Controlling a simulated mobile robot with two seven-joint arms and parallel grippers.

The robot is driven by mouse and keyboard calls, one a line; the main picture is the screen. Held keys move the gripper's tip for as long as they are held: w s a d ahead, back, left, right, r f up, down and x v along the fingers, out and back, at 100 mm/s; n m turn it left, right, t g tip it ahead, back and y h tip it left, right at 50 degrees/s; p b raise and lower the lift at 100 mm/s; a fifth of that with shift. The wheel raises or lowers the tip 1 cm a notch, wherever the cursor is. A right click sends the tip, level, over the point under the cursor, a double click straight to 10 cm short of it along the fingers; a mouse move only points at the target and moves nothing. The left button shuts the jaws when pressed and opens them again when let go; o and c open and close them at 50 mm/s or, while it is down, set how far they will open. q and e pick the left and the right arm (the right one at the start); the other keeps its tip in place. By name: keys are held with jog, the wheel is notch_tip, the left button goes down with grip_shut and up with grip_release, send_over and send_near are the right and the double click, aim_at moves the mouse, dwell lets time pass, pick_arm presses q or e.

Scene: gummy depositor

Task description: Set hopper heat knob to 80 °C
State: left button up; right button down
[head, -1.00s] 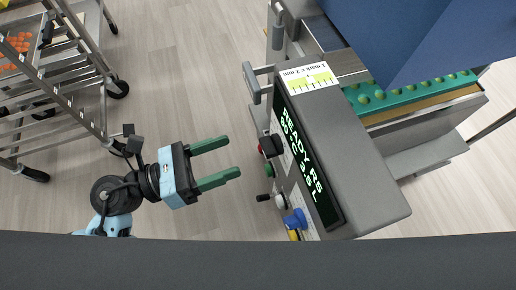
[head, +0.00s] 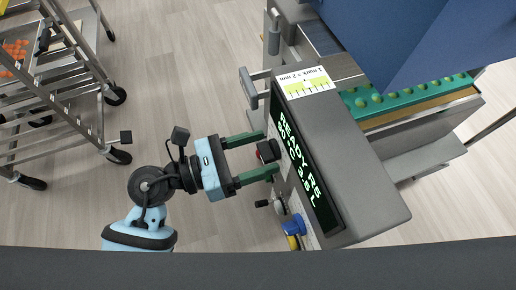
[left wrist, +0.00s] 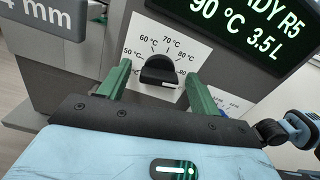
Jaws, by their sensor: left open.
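The hopper heat knob is a black knob (left wrist: 158,70) on a white dial plate. Marks for 50, 60, 70 and 80 °C are legible around it in the left wrist view; a lower right mark is partly hidden. I cannot tell which mark the knob points to. The knob also shows in the head view (head: 267,151). My left gripper (head: 270,153) is open, its green fingers on either side of the knob; I cannot tell whether they touch it. The display (left wrist: 240,25) shows READY, 90 °C and 3.5 L.
Below the knob in the head view are a small lever (head: 264,203) and a blue knob (head: 294,225) on the same panel. A grey handle (head: 251,93) sticks out above. A metal rack cart (head: 75,85) stands at the left, with clear floor between.

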pick_arm(q)
jog(key=shift+d, duration=0.25)
pick_arm(e)
jog(key=shift+w, duration=0.3)
